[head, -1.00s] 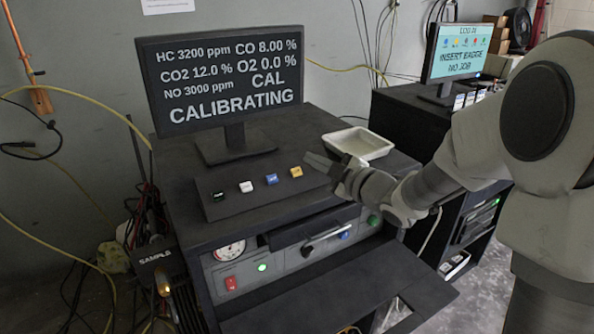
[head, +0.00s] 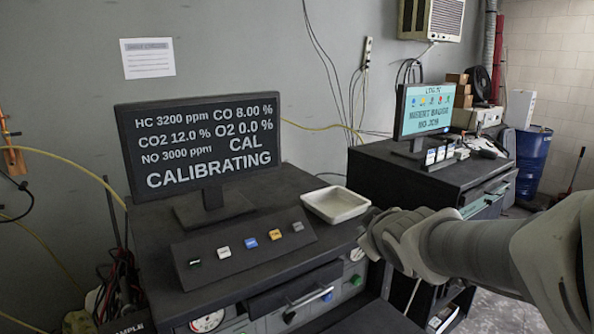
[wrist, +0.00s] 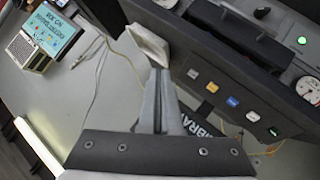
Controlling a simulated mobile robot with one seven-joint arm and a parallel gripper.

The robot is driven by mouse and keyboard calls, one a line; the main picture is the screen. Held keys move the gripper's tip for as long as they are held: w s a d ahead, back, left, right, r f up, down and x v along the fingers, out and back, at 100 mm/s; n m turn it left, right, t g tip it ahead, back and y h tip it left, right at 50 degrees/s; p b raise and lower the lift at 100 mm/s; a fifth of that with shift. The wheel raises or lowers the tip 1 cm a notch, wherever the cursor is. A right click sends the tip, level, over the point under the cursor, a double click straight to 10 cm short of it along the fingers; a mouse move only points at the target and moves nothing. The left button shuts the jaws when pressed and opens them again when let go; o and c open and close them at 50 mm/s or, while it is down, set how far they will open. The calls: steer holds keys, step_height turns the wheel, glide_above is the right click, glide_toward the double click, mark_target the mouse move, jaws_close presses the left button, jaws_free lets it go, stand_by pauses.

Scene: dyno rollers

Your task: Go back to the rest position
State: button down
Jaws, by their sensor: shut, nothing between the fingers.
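My gripper (wrist: 158,103) shows in the wrist view with its two fingers together and nothing between them. In the head view my arm comes in from the right, and its wrist end is beside the right edge of the bench, with the fingers hidden there. The button panel (head: 205,276) with several coloured buttons lies on the bench, left of my arm. In the wrist view the same panel (wrist: 225,75) is to the right of the fingers, apart from them.
A monitor (head: 205,145) reading "CALIBRATING" stands on the bench. A white tray (head: 336,204) sits close to my wrist. A second cabinet with a monitor (head: 425,110) stands behind. A blue barrel (head: 531,160) is at the far right. Cables hang along the left.

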steer(key=s+f+m+g, duration=0.2)
steer(key=s+m+g, duration=0.1)
steer(key=s, duration=0.8)
steer(key=s+d+f+m+g, duration=0.1)
steer(key=s+m, duration=0.4)
steer(key=s, duration=0.7)
steer(key=f+g, duration=0.1)
steer(key=g, duration=0.1)
steer(key=shift+s+f+g, duration=0.15)
steer(key=shift+s+g, duration=0.15)
steer(key=shift+g, duration=0.1)
steer(key=shift+a, duration=0.1)
stand_by(0.9)
steer(key=shift+w, duration=0.15)
